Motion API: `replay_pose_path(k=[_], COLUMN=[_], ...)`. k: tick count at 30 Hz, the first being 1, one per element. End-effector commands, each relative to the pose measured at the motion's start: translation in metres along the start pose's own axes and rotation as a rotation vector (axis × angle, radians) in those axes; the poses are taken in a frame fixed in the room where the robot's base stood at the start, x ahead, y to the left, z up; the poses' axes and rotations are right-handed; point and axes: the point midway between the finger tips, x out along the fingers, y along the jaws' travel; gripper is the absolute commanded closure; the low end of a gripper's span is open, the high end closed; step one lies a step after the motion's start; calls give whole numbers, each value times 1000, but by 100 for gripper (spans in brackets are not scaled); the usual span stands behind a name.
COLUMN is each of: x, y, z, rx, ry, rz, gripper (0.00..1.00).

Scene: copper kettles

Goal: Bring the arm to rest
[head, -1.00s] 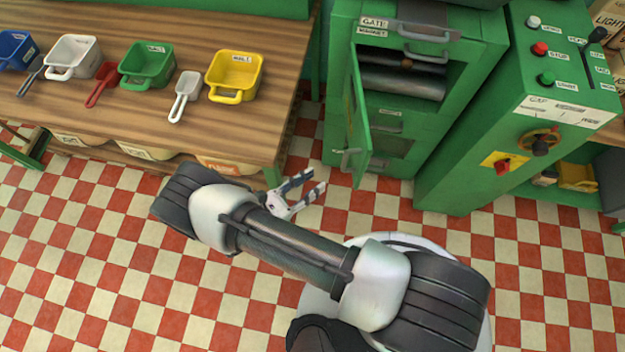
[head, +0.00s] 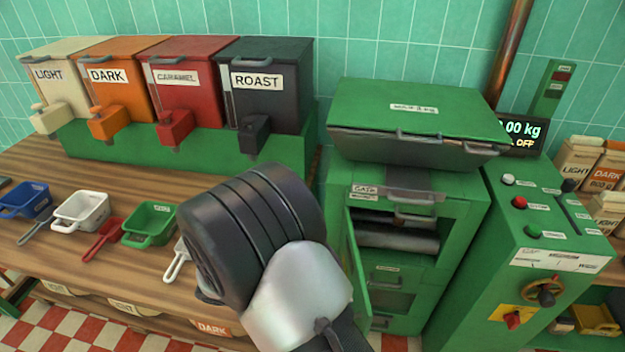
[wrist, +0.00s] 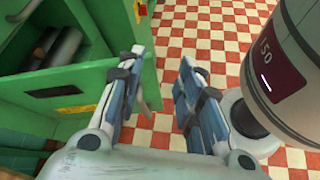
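My gripper (wrist: 160,95) shows in the wrist view with its two fingers apart and nothing between them. In the head view my arm fills the lower middle, and the gripper is hidden or out of frame there. The arm covers part of the wooden counter and of the scoops on it.
The green machine (head: 405,260) has its door (head: 357,265) open beside my arm. A control cabinet (head: 500,240) stands to its right. Bins labelled LIGHT, DARK, CARAMEL and ROAST (head: 270,110) stand on the counter (head: 60,155). Tiled floor (wrist: 200,30) is clear below the gripper.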

Motion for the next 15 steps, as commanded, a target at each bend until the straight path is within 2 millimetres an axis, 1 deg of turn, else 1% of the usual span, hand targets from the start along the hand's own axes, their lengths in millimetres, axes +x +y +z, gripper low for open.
replay_pose_path(k=[1,6,10,15], x=[-2,-3,-4,-7], y=[6,9,6,-5], z=[21,79,119,165], rx=[65,261,421,641], ry=[48,194,311,465], rz=[-61,-241,-362,-494], gripper=[67,67,67,67])
